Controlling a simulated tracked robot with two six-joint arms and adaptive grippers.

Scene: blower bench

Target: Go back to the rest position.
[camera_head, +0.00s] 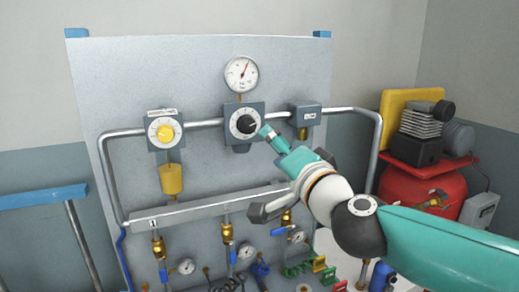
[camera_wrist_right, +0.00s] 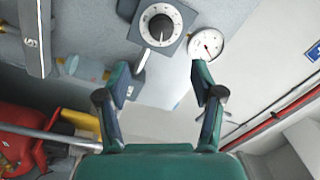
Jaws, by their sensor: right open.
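My right arm comes in from the right of the head view. My right gripper (camera_head: 264,132) is in front of the panel, close to the regulator with the black knob (camera_head: 245,123). In the right wrist view my right gripper (camera_wrist_right: 160,78) has its two fingers spread wide with nothing between them. The black knob (camera_wrist_right: 160,28) on its white dial shows beyond the fingertips there, apart from them. A round pressure gauge (camera_wrist_right: 207,43) is beside it. The gripper hides part of the panel in the head view. My left gripper is in neither view.
The grey panel (camera_head: 205,75) carries a regulator with a yellow knob (camera_head: 165,132), a grey box (camera_head: 305,115), pipes and low brass valves (camera_head: 226,231). A red compressor (camera_head: 420,185) stands at the right. A blue-topped bench frame (camera_head: 42,196) is at the left.

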